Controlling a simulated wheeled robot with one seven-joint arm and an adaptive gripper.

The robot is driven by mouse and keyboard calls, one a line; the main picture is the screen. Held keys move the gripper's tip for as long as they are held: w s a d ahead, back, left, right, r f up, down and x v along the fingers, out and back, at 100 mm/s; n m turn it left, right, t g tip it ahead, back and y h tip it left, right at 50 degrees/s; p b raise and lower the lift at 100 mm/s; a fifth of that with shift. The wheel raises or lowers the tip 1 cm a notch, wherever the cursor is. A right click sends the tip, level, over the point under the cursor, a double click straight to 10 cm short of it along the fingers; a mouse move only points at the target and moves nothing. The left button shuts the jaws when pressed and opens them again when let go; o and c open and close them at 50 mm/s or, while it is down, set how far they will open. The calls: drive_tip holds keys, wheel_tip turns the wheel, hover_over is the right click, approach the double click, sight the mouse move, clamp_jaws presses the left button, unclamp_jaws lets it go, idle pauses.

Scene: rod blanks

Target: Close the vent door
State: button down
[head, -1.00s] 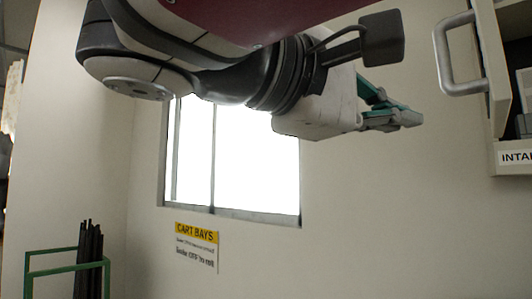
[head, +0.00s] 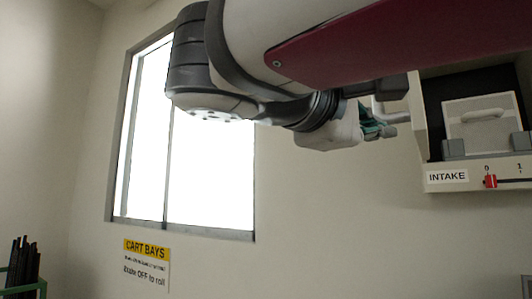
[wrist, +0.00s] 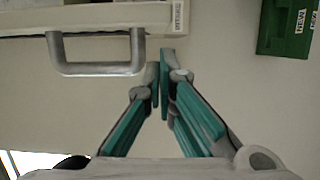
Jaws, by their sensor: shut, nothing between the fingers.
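The vent door (head: 417,115) is the pale panel at the left side of the intake housing. It stands open, seen nearly edge-on in the head view. Its grey bar handle (head: 378,106) is partly hidden behind my arm. In the wrist view the handle (wrist: 96,69) hangs from a pale panel at upper left. My gripper (head: 388,131) is below the handle in the head view. In the wrist view my gripper (wrist: 160,68) has its teal fingers together and empty, to the right of the handle and apart from it in the picture.
The intake housing (head: 450,188) has a dark inside with a pale handled block (head: 483,125). A red slider knob (head: 491,181) sits on its lower ledge. A green box (wrist: 288,27) shows at upper right. A bright window (head: 210,170) and cart bays sign (head: 147,262) are left.

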drive_tip(key=shift+s+d+f, duration=0.1)
drive_tip(key=shift+s+d, duration=0.25)
drive_tip(key=shift+d, duration=0.2)
drive_tip(key=shift+s+d, duration=0.1)
